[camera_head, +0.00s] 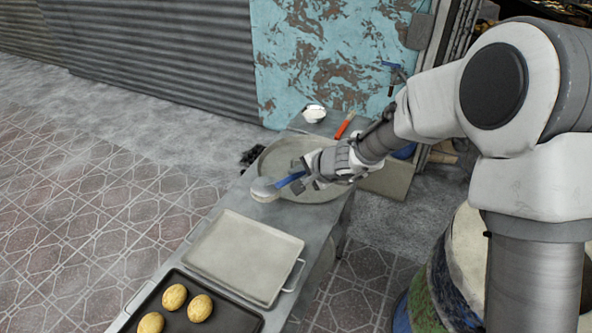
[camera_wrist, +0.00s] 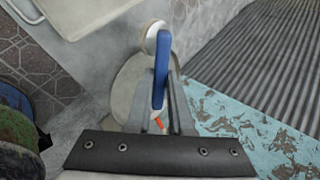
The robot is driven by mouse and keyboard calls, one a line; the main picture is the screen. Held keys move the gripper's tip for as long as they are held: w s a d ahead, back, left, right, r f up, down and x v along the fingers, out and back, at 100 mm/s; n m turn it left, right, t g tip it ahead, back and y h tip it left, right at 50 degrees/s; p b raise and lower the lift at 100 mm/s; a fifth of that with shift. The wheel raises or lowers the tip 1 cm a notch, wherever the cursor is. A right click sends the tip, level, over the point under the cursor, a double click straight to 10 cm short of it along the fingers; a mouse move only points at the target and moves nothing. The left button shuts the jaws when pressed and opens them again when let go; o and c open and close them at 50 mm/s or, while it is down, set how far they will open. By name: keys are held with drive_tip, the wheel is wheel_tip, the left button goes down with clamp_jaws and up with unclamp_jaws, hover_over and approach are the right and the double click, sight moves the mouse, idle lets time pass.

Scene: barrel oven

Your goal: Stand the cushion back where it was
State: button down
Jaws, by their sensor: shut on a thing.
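The cushion (camera_head: 265,190) is a small, round, pale pad with a blue handle. My gripper (camera_head: 304,175) is shut on the blue handle, with the pad out to the left of the fingers, over the left side of the bench (camera_head: 208,217). In the wrist view my gripper (camera_wrist: 162,82) has the blue handle between its two fingers, and the cushion's pad (camera_wrist: 153,34) shows at the handle's far end. I cannot tell whether the pad touches anything beneath it.
A large round pan (camera_head: 275,160) lies on the bench beneath my gripper. A white bowl (camera_head: 314,113) and an orange-red handled tool (camera_head: 345,125) are at the far end. A bare pale tray (camera_head: 245,255) and a dark tray (camera_head: 233,319) with potato-like rolls (camera_head: 199,307) are nearer.

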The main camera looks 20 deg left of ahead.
wheel_tip(320, 180, down, 8)
drive_tip(key=b, duration=0.7)
drive_tip(key=shift+f+b, duration=0.2)
drive_tip(key=shift+b, duration=0.1)
idle(0.4)
drive_tip(key=shift+c, duration=2)
unclamp_jaws()
drive_tip(key=shift+f, duration=0.1)
drive_tip(key=p+v, duration=0.1)
drive_tip(key=v, duration=0.8)
drive_tip(key=shift+p, duration=0.3)
